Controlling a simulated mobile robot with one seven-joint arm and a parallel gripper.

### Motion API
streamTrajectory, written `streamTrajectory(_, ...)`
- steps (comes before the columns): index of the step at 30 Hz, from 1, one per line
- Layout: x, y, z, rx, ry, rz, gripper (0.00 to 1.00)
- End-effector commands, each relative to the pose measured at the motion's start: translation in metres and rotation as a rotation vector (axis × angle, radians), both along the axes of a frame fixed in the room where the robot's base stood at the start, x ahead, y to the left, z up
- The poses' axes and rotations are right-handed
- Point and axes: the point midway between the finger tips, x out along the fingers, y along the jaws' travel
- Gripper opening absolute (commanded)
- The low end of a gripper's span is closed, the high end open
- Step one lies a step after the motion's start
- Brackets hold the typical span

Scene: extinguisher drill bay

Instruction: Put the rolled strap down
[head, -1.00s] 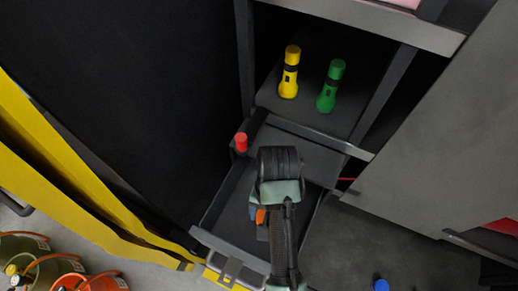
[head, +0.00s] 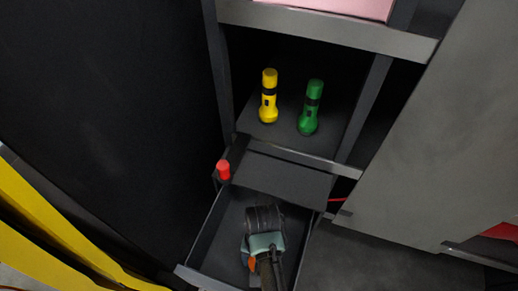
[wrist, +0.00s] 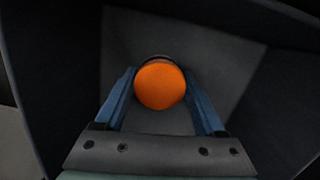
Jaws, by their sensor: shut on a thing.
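The rolled strap, an orange round roll, shows face-on in the wrist view (wrist: 160,86) between the two blue fingers of my gripper (wrist: 160,76). My gripper is shut on it. In the head view only a small orange patch of the strap (head: 252,265) shows beside my wrist, which hides most of my gripper. The strap is over the open dark drawer (head: 212,238), within its walls as seen from above. Dark flat surfaces lie behind it in the wrist view. I cannot tell whether it touches the drawer floor.
A yellow flashlight (head: 268,98) and a green flashlight (head: 311,108) stand on the shelf above the drawer. A red-capped object (head: 223,170) is at the drawer's left side. A grey panel (head: 420,150) stands to the right. Free drawer floor shows around my wrist.

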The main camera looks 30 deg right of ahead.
Motion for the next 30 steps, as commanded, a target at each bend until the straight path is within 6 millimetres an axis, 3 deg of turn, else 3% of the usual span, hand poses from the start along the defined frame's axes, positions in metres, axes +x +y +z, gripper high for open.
streamTrajectory(6, 0.0, 0.0, -0.017, -0.001, -0.001, 0.0, 0.01)
streamTrajectory(17, 0.001, 0.0, -0.022, -0.001, -0.002, 0.0, 0.01)
streamTrajectory(18, 0.0, 0.0, -0.021, -0.001, -0.001, 0.0, 0.77)
streamTrajectory(22, 0.0, 0.0, -0.021, -0.001, -0.001, 0.0, 1.0)
streamTrajectory(30, 0.0, 0.0, -0.019, -0.001, -0.001, 0.0, 1.0)
